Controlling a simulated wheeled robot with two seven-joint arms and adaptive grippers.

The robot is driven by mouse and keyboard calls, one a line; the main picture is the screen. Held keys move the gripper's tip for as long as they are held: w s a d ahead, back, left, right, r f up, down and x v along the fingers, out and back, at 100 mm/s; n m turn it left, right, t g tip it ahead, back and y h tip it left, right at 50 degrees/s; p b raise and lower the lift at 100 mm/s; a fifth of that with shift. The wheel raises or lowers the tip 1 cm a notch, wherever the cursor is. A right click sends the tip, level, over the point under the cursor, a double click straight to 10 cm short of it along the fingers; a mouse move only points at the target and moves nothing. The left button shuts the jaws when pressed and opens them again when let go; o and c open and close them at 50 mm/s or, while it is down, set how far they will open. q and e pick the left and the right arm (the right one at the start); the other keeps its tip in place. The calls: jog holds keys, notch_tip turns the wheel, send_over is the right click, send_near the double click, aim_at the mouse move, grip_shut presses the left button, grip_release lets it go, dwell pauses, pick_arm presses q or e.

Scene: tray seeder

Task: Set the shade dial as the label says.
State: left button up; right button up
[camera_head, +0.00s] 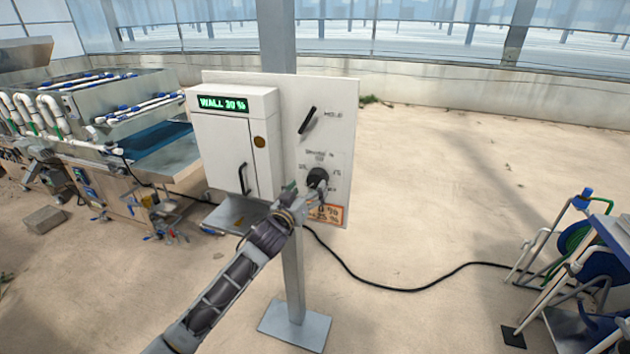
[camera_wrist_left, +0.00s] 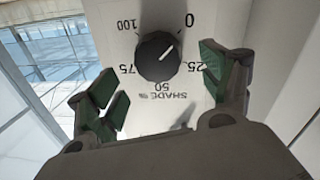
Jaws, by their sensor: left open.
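The black shade dial (camera_head: 317,176) sits on the white panel (camera_head: 345,110), and it shows large in the left wrist view (camera_wrist_left: 158,58). Its scale runs 0, 25, 50, 75, 100 and appears upside down there. The white pointer line aims toward the 0. My left gripper (camera_wrist_left: 158,84) is open, with one green-padded finger on either side of the dial, apart from it. In the head view the left gripper (camera_head: 308,190) is just in front of the dial. An orange label (camera_head: 335,215) below is partly covered by the gripper; its full text cannot be read.
A white box (camera_head: 222,150) beside the panel has a handle and a green display (camera_head: 222,103), apparently "WALL 20 %". A black lever switch (camera_head: 308,120) sits above the dial. The metal post stands on a floor plate (camera_head: 293,325). A black cable (camera_head: 400,289) crosses the floor.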

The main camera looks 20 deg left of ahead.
aim_at(314, 182)
pick_arm(q)
jog(key=shift+w+d+p, duration=0.15)
jog(key=shift+w+d, duration=0.05)
jog(key=shift+w, duration=1.2)
jog(key=shift+w+d+p, duration=0.15)
jog(key=shift+w+d, duration=0.05)
jog(key=shift+w, duration=1.2)
jog(key=shift+c, duration=0.4)
jog(key=c, duration=1)
